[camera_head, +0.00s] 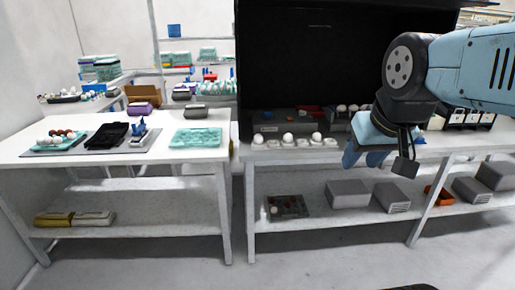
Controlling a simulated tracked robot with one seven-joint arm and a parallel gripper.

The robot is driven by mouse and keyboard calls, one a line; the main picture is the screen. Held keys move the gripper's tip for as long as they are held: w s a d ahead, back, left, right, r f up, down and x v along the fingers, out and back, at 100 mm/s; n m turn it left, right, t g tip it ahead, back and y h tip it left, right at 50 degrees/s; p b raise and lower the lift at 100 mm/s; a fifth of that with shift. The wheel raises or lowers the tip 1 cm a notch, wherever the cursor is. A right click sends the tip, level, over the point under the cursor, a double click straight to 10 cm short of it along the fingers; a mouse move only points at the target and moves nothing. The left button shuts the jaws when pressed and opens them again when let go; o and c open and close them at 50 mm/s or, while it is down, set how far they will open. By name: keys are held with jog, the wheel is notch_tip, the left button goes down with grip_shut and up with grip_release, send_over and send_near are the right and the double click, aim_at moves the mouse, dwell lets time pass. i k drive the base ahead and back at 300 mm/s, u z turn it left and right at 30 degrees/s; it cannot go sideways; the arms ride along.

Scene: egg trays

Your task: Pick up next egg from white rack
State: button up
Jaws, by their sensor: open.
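A low white rack (274,144) stands near the front edge of the right bench, in front of a large black panel. Three white eggs show in it: a left egg (258,139), a middle egg (288,137) and a right egg (316,138). My gripper (364,159), with light blue fingers, hangs to the right of the rack, apart from these eggs. It is open, and I see no egg between its fingers. The arm and gripper hide part of the bench behind them.
A grey container (268,127) and more white eggs (341,108) stand behind the rack. The left table (180,153) bears a green egg tray (195,138), a black tray (107,136) and an egg-filled tray. Grey boxes (348,195) lie on the lower shelf.

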aim_at(259, 137)
jog(key=z, duration=0.25)
jog(key=i, duration=1.6)
jog(key=u, duration=0.8)
jog(key=k, duration=0.9)
jog(key=u, duration=0.15)
jog(key=i, duration=0.95)
jog(key=z, duration=0.1)
